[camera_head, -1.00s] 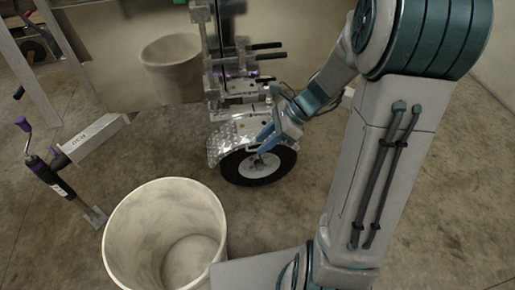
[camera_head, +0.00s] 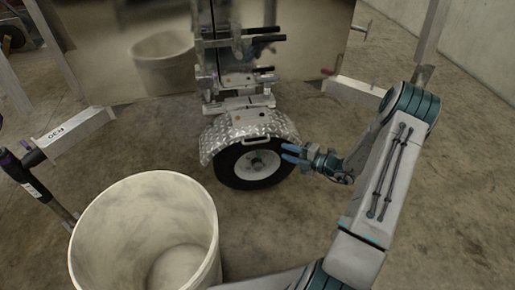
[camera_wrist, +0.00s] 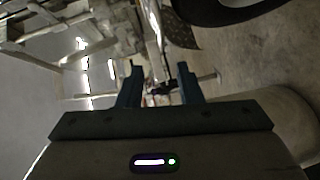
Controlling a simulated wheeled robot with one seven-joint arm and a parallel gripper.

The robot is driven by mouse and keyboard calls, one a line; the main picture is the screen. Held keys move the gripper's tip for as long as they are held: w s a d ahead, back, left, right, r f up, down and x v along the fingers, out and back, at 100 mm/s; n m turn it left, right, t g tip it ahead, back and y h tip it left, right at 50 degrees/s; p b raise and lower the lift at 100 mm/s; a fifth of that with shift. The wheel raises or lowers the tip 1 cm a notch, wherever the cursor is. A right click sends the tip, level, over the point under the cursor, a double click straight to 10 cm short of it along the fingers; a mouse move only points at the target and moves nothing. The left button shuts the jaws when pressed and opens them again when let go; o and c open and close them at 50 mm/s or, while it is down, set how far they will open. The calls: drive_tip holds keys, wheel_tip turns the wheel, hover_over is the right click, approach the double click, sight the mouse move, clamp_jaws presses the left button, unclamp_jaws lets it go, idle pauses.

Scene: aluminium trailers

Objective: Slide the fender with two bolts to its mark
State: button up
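The fender (camera_head: 227,131) is a curved diamond-plate metal piece arched over the black tyre (camera_head: 231,172) of the trailer wheel in the head view. A small handle-like bar shows on its front edge. The two bolts and the mark cannot be made out for certain. My gripper (camera_head: 289,155) is to the right of the wheel, pointing left, with its blue fingers apart and seen against the tyre's right side. In the wrist view my gripper (camera_wrist: 157,84) has its two fingers spread with nothing held between them. Part of a dark tyre (camera_wrist: 225,8) shows at the top.
A large pale bin (camera_head: 90,236) stands in front at the left, near my arm. A jack with a dark handle (camera_head: 35,180) and a metal beam (camera_head: 70,137) are at the left. Another beam (camera_head: 352,91) lies at the right.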

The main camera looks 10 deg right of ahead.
sight(257, 142)
drive_tip(key=shift+b+x, duration=2.3)
drive_tip(key=shift+x, duration=4.55)
drive_tip(key=shift+w+d, duration=0.1)
clamp_jaws()
